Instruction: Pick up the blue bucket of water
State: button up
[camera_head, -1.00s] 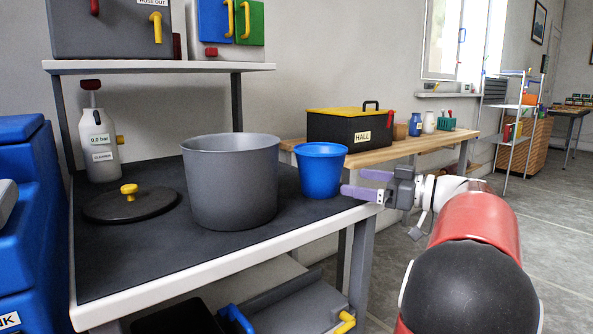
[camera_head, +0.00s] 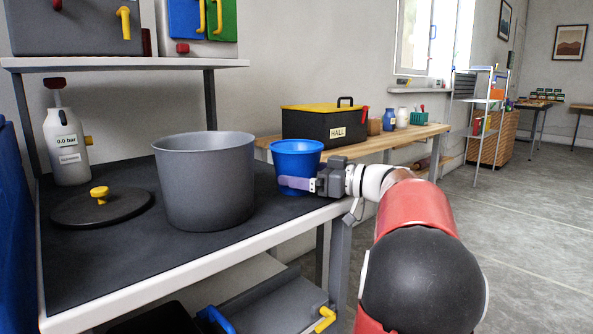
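The blue bucket (camera_head: 297,160) stands upright on the dark top of the workbench (camera_head: 95,245), right of a large grey pot. What is inside it cannot be seen from here. My gripper (camera_head: 298,184) is at the bucket's lower right side, reaching in from the right. One purple finger lies across the front of the bucket. The other finger is hidden, apparently behind the bucket. I cannot tell whether the fingers press on the bucket or stand open around it.
The grey pot (camera_head: 205,185) stands close left of the bucket. A dark lid with a yellow knob (camera_head: 99,193) and a white spray bottle (camera_head: 66,145) are farther left. A black toolbox (camera_head: 325,122) sits on a wooden bench behind. Open floor (camera_head: 530,230) lies to the right.

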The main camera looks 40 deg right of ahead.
jog(key=c, duration=0.9)
jog(key=shift+o, duration=0.2)
